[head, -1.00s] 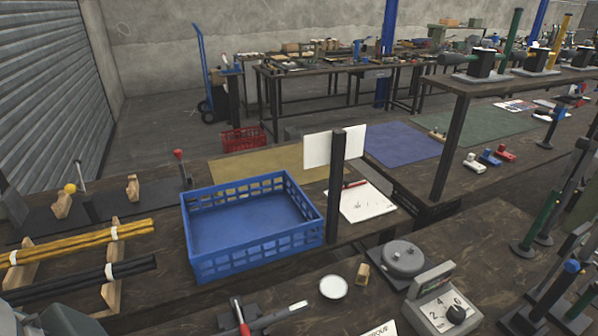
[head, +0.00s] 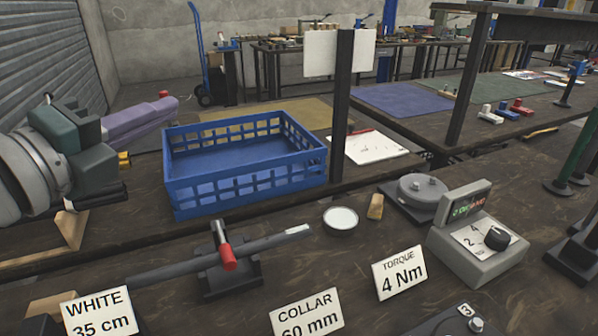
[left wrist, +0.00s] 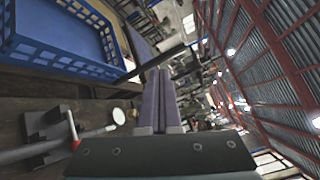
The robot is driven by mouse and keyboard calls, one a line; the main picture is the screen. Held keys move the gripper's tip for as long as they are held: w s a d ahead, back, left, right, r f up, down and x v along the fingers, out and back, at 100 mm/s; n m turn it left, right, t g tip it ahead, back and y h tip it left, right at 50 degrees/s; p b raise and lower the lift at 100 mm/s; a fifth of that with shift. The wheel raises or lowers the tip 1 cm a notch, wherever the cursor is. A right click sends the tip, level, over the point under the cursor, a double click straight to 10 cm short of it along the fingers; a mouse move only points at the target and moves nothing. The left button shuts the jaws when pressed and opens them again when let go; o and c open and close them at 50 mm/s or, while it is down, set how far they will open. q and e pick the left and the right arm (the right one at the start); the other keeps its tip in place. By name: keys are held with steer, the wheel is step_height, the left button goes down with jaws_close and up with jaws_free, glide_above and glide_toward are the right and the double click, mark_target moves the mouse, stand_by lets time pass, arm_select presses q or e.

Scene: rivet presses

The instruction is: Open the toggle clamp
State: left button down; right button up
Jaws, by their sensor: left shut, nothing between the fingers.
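The toggle clamp (head: 225,270) stands on the bench in the front middle of the head view, with a dark base and a red handle tip that points down toward me. A grey rod (head: 160,272) lies through it. The clamp also shows at the lower left of the left wrist view (left wrist: 45,125), with its red handle (left wrist: 72,128). My left gripper (head: 172,108), with purple fingers, is shut and empty. It is in the air at the left, above and apart from the clamp. Its fingers point up in the left wrist view (left wrist: 158,74). My right gripper is not in view.
A blue crate (head: 245,190) stands behind the clamp. A dark post (head: 341,110) rises at its right. Cards marked WHITE (head: 98,315), COLLAR (head: 307,314) and TORQUE (head: 399,273) stand in front. A white round dish (head: 340,220) and a grey dial box (head: 480,245) are at the right.

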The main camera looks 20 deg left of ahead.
arm_select(q)
step_height(320, 180, down, 6)
steer(key=d+m+g+h+b, duration=0.25)
steer(key=m+h, duration=0.45)
steer(key=m, duration=0.5)
steer(key=m+g+b, duration=0.3)
steer(key=m+g, duration=0.5)
steer(key=m, duration=0.1)
glide_toward(223, 243)
steer(key=s+f, duration=0.2)
steer(key=s, duration=0.1)
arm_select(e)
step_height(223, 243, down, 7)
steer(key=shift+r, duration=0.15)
arm_select(q)
steer(key=x, duration=0.9)
steer(key=shift+w+d+b, duration=0.1)
steer(key=shift+d+b, duration=0.25)
steer(key=shift+d, duration=0.2)
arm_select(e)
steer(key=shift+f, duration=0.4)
